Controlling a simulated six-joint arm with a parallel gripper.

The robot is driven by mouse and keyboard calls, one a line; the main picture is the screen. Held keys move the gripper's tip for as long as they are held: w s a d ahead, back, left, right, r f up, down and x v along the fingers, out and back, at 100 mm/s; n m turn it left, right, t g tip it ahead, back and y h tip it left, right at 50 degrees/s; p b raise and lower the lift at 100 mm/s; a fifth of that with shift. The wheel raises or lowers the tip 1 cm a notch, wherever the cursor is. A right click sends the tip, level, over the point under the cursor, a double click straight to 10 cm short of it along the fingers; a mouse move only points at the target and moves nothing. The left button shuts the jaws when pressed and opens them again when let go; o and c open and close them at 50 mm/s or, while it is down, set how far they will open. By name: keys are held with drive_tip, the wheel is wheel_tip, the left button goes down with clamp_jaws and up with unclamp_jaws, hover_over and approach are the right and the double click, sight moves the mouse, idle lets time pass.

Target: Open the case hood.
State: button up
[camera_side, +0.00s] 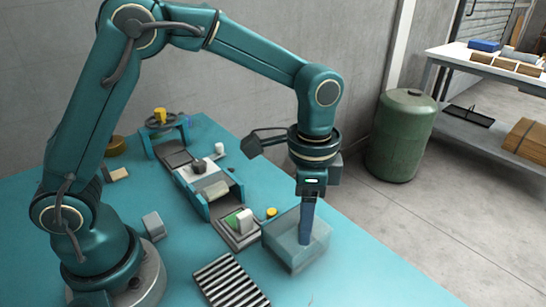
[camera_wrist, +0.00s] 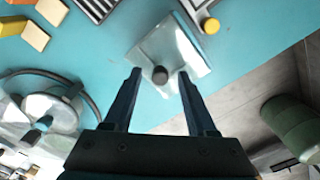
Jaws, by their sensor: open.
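The case hood (camera_side: 284,250) is a clear, glassy box cover near the right edge of the teal table, and it appears to be down. In the wrist view the hood (camera_wrist: 185,50) shows a round dark knob (camera_wrist: 160,75) on it. My gripper (camera_side: 306,241) points straight down at the hood, its fingers overlapping it in the side view. In the wrist view my gripper (camera_wrist: 160,74) is open, with one finger on each side of the knob and gaps visible on both sides. What lies inside the hood is unclear.
A yellow button (camera_side: 271,212) sits just behind the hood. A striped grate (camera_side: 232,281) lies to the left in front, with a grey block (camera_side: 153,225) farther left. A teal-framed fixture (camera_side: 208,187) stands behind. A green barrel (camera_side: 403,135) is off the table.

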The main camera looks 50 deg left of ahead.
clamp_jaws()
drive_tip(key=shift+d, duration=0.1)
idle(1.4)
